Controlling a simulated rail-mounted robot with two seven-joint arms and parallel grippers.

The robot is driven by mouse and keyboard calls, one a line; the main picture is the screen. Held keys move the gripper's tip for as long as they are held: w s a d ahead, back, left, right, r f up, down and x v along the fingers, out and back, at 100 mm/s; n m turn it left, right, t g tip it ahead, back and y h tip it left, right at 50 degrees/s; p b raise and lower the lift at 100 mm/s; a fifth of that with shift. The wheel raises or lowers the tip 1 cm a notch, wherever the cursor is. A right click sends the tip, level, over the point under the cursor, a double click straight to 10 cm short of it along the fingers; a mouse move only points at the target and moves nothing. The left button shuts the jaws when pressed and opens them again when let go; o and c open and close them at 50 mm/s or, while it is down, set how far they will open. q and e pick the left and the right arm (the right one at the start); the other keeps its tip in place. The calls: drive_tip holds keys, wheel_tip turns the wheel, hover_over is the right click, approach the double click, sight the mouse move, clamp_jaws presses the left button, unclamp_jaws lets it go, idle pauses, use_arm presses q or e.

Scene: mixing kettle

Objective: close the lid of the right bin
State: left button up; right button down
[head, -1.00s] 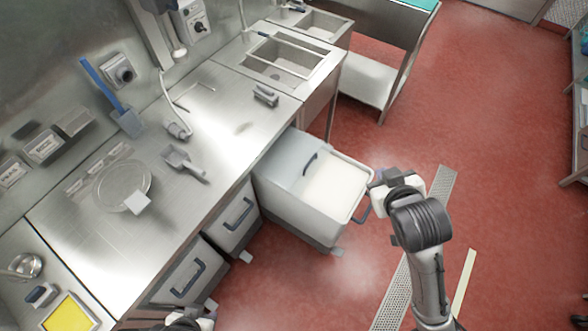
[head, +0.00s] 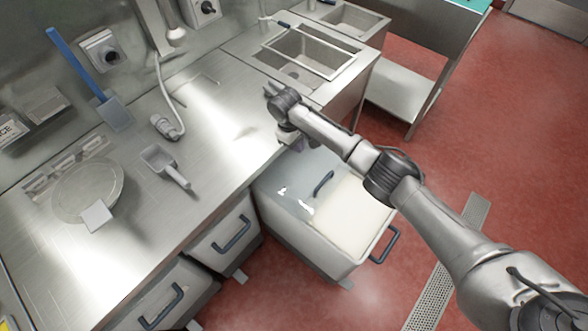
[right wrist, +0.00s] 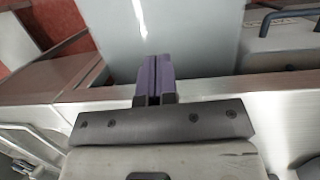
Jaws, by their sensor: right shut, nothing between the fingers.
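The right bin (head: 303,238) is pulled out from under the counter. A smooth grey lid panel (head: 290,192) with a dark curved handle (head: 323,184) covers its rear part. White contents (head: 350,215) show in the front part. My right gripper (head: 292,141) is over the bin's rear end, beside the counter edge. In the right wrist view its purple fingers (right wrist: 155,78) are shut and empty, pointing toward the pale lid panel (right wrist: 165,30); I cannot tell whether they touch it. My left gripper is not in view.
The steel counter (head: 215,115) holds a scoop (head: 165,165), a round plate (head: 88,190) and a hose nozzle (head: 164,126). Two more bin fronts, including one with a blue handle (head: 232,233), are left of the bin. Red floor (head: 430,170) is open on the right.

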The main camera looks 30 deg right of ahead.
drive_tip(key=b, duration=0.2)
approach(313, 187)
drive_tip(key=f, duration=0.1)
drive_tip(key=w+f, duration=0.1)
drive_tip(key=shift+w+f+g, duration=0.2)
drive_tip(key=shift+f+g, duration=0.2)
drive_tip(key=shift+s+d+p, duration=0.2)
drive_tip(key=shift+s, duration=0.4)
drive_tip(key=shift+s+d+p, duration=0.15)
drive_tip(key=shift+s+d, duration=0.1)
drive_tip(key=shift+s, duration=0.4)
drive_tip(key=shift+s+d+f, duration=0.15)
drive_tip(key=shift+s, duration=0.4)
